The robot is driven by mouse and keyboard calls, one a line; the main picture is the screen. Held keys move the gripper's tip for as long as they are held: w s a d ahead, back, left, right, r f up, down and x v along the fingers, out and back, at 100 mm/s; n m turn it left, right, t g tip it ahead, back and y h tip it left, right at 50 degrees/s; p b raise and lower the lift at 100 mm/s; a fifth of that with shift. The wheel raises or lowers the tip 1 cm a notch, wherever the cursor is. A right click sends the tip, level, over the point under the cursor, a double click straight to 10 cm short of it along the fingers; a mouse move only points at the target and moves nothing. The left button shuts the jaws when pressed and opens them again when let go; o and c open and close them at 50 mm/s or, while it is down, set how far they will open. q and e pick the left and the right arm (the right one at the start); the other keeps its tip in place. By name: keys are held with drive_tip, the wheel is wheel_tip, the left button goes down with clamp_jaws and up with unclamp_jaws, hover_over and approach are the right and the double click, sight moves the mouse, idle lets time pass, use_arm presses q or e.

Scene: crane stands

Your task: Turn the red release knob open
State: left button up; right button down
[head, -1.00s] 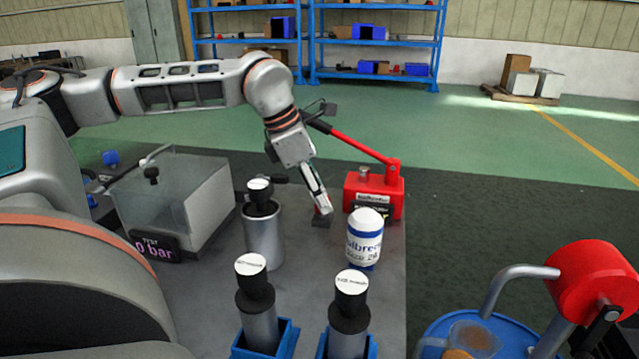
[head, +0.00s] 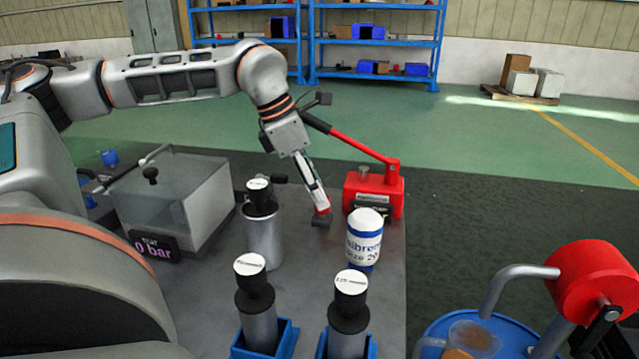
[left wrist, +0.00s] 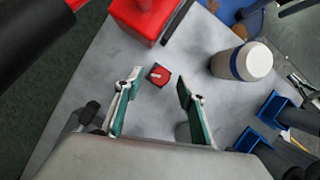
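The red release knob (head: 322,217) is a small red block on a dark base, on the grey bench top beside the red hand pump (head: 372,192). In the left wrist view the knob (left wrist: 159,75) shows as a red square with a pale mark on top. My left gripper (head: 318,203) points down at it from above. In the left wrist view its two green-lined fingers are spread apart, with the knob between and slightly beyond the fingertips (left wrist: 159,82). I cannot tell whether a finger touches it.
A white and blue bottle (head: 364,240) stands right of the knob. A metal cylinder with a black top (head: 264,235) stands to the left. A clear tank (head: 190,200) with a pressure display is further left. The pump's red lever (head: 355,145) rises behind my gripper.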

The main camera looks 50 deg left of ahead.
use_arm(q)
drive_tip(key=v, duration=0.9)
drive_tip(key=shift+s+r, duration=0.15)
drive_tip(key=shift+r, duration=0.25)
